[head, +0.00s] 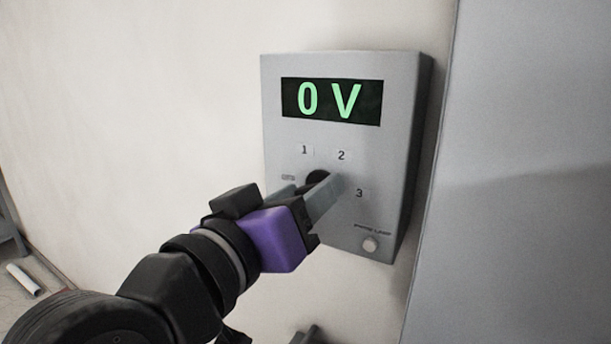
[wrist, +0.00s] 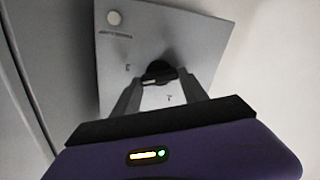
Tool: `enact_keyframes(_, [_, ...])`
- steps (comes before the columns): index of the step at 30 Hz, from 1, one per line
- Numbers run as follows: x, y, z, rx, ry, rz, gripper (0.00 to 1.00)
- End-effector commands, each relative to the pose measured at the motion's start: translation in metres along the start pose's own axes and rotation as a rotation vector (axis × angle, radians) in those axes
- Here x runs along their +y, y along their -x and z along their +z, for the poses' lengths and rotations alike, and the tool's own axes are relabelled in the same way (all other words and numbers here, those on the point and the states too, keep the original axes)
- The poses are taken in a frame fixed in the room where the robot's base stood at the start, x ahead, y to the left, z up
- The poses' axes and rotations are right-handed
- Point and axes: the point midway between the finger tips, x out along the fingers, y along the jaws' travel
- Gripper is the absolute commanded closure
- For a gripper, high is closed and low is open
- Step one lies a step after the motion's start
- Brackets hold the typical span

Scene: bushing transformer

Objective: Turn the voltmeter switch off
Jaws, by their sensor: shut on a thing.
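The voltmeter (head: 400,140) is a grey box on the wall, and its green display (head: 331,101) reads "0 V". Its black rotary switch (head: 318,177) sits among the labels OFF, 1, 2 and 3, partly hidden by my gripper in the head view. My gripper (head: 312,190) has its two grey fingers at the switch. In the wrist view the switch (wrist: 158,73) lies between the fingertips (wrist: 162,84), and my gripper is shut on it. I cannot tell exactly which label the switch points at.
A round phase lamp (head: 370,244) sits at the box's lower right and looks unlit. A grey panel (head: 520,170) stands close to the right of the box. The wall left of the box is bare. A white tube (head: 25,280) lies at the far lower left.

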Motion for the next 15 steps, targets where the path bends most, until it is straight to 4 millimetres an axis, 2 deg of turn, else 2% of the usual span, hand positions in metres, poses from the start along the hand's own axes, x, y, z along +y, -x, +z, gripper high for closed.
enact_keyframes(15, [0.0007, 0.0001, -0.0048, -0.001, 0.494, -0.001, 0.90])
